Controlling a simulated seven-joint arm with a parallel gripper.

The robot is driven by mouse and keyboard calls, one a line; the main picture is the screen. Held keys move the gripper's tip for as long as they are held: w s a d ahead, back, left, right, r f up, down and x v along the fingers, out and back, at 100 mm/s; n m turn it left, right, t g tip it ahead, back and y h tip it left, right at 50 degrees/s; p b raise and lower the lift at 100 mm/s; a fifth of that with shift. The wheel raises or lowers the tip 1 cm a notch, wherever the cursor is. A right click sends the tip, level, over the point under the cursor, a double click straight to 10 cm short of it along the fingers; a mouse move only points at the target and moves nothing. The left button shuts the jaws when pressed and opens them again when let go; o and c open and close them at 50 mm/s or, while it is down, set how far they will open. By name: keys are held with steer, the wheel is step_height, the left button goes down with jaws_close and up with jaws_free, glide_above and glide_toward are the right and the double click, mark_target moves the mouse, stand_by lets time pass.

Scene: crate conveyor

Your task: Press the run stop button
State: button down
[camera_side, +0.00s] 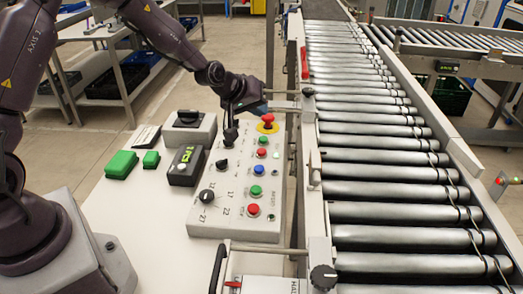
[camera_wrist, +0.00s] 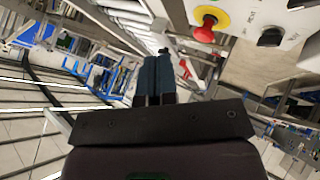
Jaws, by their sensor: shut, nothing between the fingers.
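The grey control panel (camera_side: 208,228) lies on the white table and carries several coloured push buttons. Two of them are small and red, one in the upper part (camera_side: 262,153) and one near the front edge (camera_side: 253,209). Their labels are too small for me to tell which is run stop. A red mushroom button on a yellow disc (camera_side: 267,123) sits at the far end; it also shows in the wrist view (camera_wrist: 205,30). My gripper (camera_side: 259,106) is shut and empty, raised over the panel's far end near the mushroom button. Its closed fingers (camera_wrist: 155,62) show in the wrist view.
A small display box (camera_side: 186,166) and green blocks (camera_side: 121,164) stand to the left. The roller conveyor (camera_side: 375,170) and its side rail run along the right.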

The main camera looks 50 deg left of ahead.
mark_target(260, 150)
steer(key=shift+f, duration=0.15)
steer(key=shift+f, duration=4.25)
steer(key=shift+f, duration=0.1)
steer(key=shift+f, duration=0.35)
steer(key=shift+f, duration=0.45)
steer(key=shift+s+r, duration=0.1)
steer(key=shift+r, duration=0.8)
